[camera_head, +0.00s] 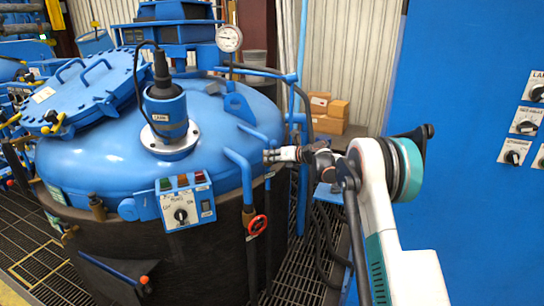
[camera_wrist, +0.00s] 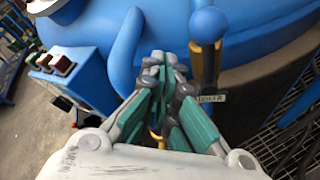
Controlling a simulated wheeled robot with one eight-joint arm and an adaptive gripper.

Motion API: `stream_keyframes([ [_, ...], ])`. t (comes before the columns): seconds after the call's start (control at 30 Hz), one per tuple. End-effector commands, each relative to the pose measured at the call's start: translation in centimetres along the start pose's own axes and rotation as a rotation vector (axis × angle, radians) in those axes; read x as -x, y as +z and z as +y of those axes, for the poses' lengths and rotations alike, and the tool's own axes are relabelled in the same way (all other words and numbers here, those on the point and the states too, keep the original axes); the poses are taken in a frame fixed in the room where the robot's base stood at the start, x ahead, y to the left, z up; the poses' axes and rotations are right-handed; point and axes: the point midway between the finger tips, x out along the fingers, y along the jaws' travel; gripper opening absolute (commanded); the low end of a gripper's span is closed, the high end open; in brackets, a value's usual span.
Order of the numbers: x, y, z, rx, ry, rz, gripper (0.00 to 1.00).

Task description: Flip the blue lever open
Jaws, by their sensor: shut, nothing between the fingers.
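In the wrist view, a lever with a round blue knob (camera_wrist: 208,25) on a yellow and dark stem stands just right of my fingers, above a small white label. My gripper (camera_wrist: 160,62) is shut and empty, its fingertips between this lever and a curved blue pipe (camera_wrist: 124,52). A gap shows between the fingers and the knob. In the head view, my gripper (camera_head: 268,156) is beside the furnace's right side, close to the same curved pipe (camera_head: 241,168). I cannot clearly pick out the lever there; my gripper may hide it.
The large blue furnace (camera_head: 95,160) fills the left. A control box (camera_head: 187,202) with a knob and coloured buttons is on its front, and a red handwheel (camera_head: 257,225) hangs below the pipe. A blue wall panel (camera_head: 450,130) with switches stands right. Cardboard boxes (camera_head: 329,108) lie behind.

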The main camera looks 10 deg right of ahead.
Motion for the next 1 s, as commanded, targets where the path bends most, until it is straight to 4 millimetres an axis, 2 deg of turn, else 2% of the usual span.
stream_keyframes([
  [0.03, -0.4, -1.2, -0.1, 0.001, 0.001, 0.002, 0.0],
  [0.3, 5.7, -0.9, -1.1, -0.001, -0.002, 0.001, 0.0],
  [0.5, 8.5, -1.2, -1.7, 0.001, -0.001, 0.002, 0.0],
  [0.7, 9.5, -1.4, -1.8, 0.001, 0.001, 0.004, 0.0],
  [1.0, 9.5, -1.4, -1.9, 0.001, 0.0, 0.004, 0.0],
])
